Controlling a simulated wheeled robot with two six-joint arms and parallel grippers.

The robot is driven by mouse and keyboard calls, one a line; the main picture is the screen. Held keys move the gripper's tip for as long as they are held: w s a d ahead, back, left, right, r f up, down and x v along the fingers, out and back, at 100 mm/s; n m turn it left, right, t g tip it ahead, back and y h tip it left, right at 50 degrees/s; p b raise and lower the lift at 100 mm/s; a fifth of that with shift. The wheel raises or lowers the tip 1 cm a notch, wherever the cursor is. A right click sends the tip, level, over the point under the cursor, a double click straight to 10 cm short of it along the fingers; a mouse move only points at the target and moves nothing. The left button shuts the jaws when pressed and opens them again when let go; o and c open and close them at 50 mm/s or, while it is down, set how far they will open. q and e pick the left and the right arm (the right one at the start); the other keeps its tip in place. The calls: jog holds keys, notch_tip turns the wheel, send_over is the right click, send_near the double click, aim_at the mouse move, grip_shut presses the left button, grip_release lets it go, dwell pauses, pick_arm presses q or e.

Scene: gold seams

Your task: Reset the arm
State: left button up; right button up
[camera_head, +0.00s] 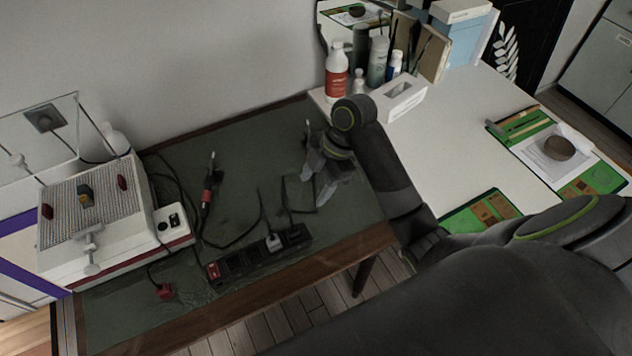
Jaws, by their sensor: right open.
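My right arm comes in from the lower right and reaches across to the dark green work table (255,160). My right gripper (314,184) is at its end, over the right part of that table. Its jaws are open, and I see nothing between them. The arm hides part of the table's right edge and part of the white table beside it. My left arm and gripper are not in view.
A power strip (258,256) with a plug and cables lies below the gripper. A soldering iron (208,186) and a white-and-red machine (105,222) are to the left. A white table (455,135) holds bottles, a tissue box (399,97) and green mats.

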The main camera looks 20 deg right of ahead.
dwell(0.5)
jog(key=s+d+f+m+t+h, duration=0.1)
jog(key=s+d+f+m, duration=0.15)
jog(key=s+m, duration=0.3)
jog(key=s+d+f+m+t+h, duration=0.1)
jog(key=s+d+f+m+h, duration=0.1)
jog(key=s+f+m, duration=0.4)
jog(key=s+d+r+m+t+h, duration=0.1)
jog(key=s+d+r+m+h, duration=0.1)
jog(key=s+d+m, duration=0.3)
jog(key=s+d+r+m+h, duration=0.1)
jog(key=s+r+m+h, duration=0.15)
jog(key=s, duration=0.55)
notch_tip(320, 180, down, 26)
jog(key=w+d+r+g+y+b, duration=0.1)
jog(key=y+b, duration=0.1)
jog(key=s+a+f+g+b, duration=0.1)
jog(key=s+f, duration=1.4)
jog(key=f, duration=0.4)
jog(key=shift+s+f, duration=0.2)
jog(key=shift+f, duration=0.05)
